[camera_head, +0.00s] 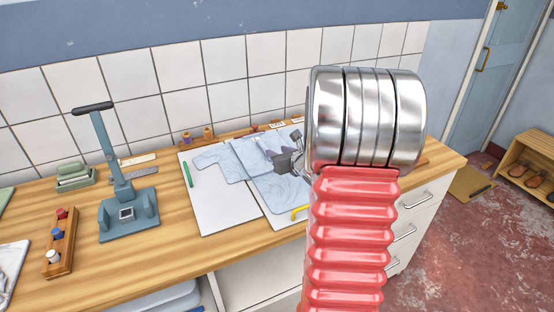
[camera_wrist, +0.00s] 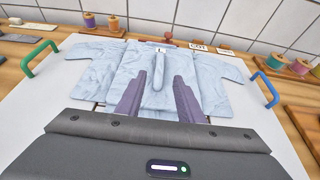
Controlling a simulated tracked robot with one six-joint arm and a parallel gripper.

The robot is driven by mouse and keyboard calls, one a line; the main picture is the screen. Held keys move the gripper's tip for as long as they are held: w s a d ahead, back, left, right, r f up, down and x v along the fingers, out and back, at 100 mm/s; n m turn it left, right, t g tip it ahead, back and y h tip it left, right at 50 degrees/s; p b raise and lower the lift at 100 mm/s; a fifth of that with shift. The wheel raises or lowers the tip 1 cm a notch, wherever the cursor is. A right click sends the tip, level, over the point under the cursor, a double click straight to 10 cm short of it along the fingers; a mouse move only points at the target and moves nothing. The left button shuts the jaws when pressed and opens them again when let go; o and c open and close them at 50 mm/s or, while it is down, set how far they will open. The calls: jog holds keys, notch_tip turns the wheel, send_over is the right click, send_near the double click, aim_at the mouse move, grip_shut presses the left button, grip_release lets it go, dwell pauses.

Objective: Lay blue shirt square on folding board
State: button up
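The pale blue shirt (camera_head: 235,160) lies spread on the white folding board (camera_head: 211,212). In the wrist view the shirt (camera_wrist: 100,72) has its collar and an "L" label at the far edge, and its sleeves reach out left and right over the board (camera_wrist: 62,98). The board has a green handle (camera_wrist: 40,57) on the left, a blue handle (camera_wrist: 265,90) on the right and a yellow handle (camera_head: 299,212) in front. My gripper (camera_wrist: 160,80) is open over the shirt's middle, its fingers apart on either side of the placket. In the head view my arm hides the shirt's right part.
A teal stand with a dark handle (camera_head: 118,175) and a wooden rack of spools (camera_head: 60,243) stand left of the board. Thread spools (camera_wrist: 89,20) and small lettered cards (camera_wrist: 198,46) line the back. Clear wooden counter (camera_head: 150,252) lies front left.

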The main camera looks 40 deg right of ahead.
jog(key=shift+w+a+r, duration=0.1)
jog(key=shift+w+a, duration=0.1)
jog(key=s+a+r+n+g+y, duration=0.1)
jog(key=a+r+n+y, duration=0.2)
jog(key=a+n, duration=0.6)
jog(key=s+a+r+n+g+y, duration=0.1)
jog(key=s+a+r+n+y, duration=0.3)
jog(key=a, duration=0.9)
jog(key=w+a+r+n+g+y, duration=0.1)
jog(key=a+r+n+y, duration=0.1)
jog(key=a+n, duration=0.75)
jog(key=s+a+n+g, duration=0.4)
jog(key=s+a+n, duration=0.45)
jog(key=s, duration=0.25)
jog(key=s+d+n+h, duration=0.2)
jog(key=s+n+h, duration=0.3)
jog(key=s+n, duration=0.3)
jog(key=shift+s+f, duration=0.25)
jog(key=shift+s, duration=0.4)
